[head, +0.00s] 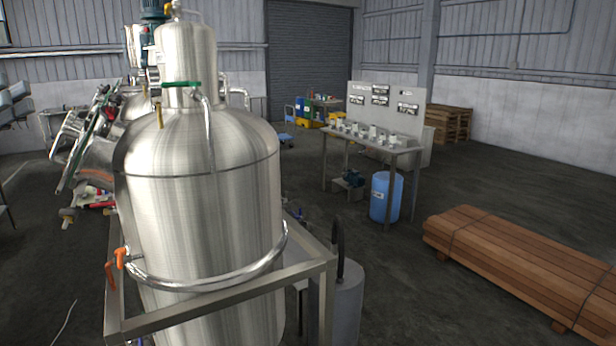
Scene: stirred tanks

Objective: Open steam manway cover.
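The large steel tank (205,190) stands close in front of me, left of centre. On its left side a slanted neck (97,165) carries the manway cover (72,150), a round tilted plate seen nearly edge-on with clamps around its rim. I cannot tell whether the cover is sealed against the neck. What seems to be my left gripper (14,102) is grey and partly cut off at the left edge, apart from the cover. Its fingers are not clear. My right gripper is not in view.
A steel frame (230,297) with a corner surrounds the tank's lower front. Orange valve handles (121,258) stick out at its left. A grey cylinder (347,305) stands beside it. A bench (390,149), a blue drum (386,197) and stacked planks (520,262) are to the right, with open floor between.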

